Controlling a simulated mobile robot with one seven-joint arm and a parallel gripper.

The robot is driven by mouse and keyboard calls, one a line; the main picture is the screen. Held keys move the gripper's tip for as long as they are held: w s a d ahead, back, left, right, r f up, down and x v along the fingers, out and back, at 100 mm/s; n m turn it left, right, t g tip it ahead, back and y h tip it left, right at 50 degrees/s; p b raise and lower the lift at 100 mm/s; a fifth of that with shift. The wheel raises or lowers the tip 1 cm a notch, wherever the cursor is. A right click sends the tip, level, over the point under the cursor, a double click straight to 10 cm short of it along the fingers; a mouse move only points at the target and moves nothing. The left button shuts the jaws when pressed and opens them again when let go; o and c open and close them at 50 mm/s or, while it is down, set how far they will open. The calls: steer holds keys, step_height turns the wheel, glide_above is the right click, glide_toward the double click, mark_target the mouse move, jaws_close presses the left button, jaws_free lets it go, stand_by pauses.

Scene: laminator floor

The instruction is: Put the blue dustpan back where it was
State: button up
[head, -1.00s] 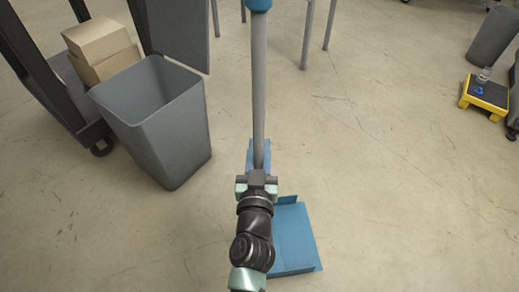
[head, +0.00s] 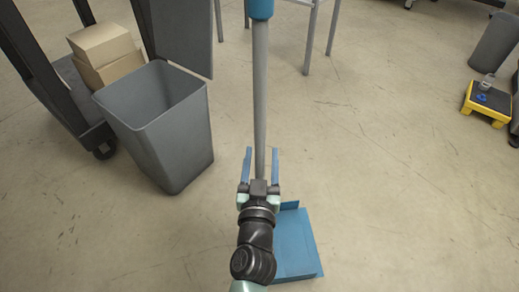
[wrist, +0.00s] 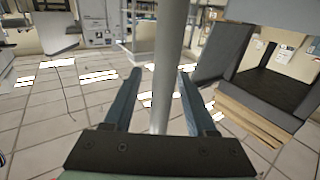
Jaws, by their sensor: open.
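The blue dustpan (head: 298,248) has its pan flat on the floor, partly hidden behind my arm. Its long grey handle (head: 260,95) stands upright, with a blue grip (head: 259,8) at the top edge of the head view. My gripper (head: 261,152) is open, its two blue fingers on either side of the lower handle. In the wrist view the handle (wrist: 170,65) passes between the spread fingers (wrist: 155,80), with a gap visible on both sides. The handle's foot is hidden by my gripper and arm.
A grey bin (head: 170,135) stands left of the handle, beside a dark cart with cardboard boxes (head: 103,52). Grey table legs (head: 310,35) stand behind. A yellow-edged platform (head: 488,103) and another grey bin (head: 494,42) are at the far right.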

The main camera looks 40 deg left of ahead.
steer(key=b+v, duration=0.1)
steer(key=v, duration=1)
stand_by(0.3)
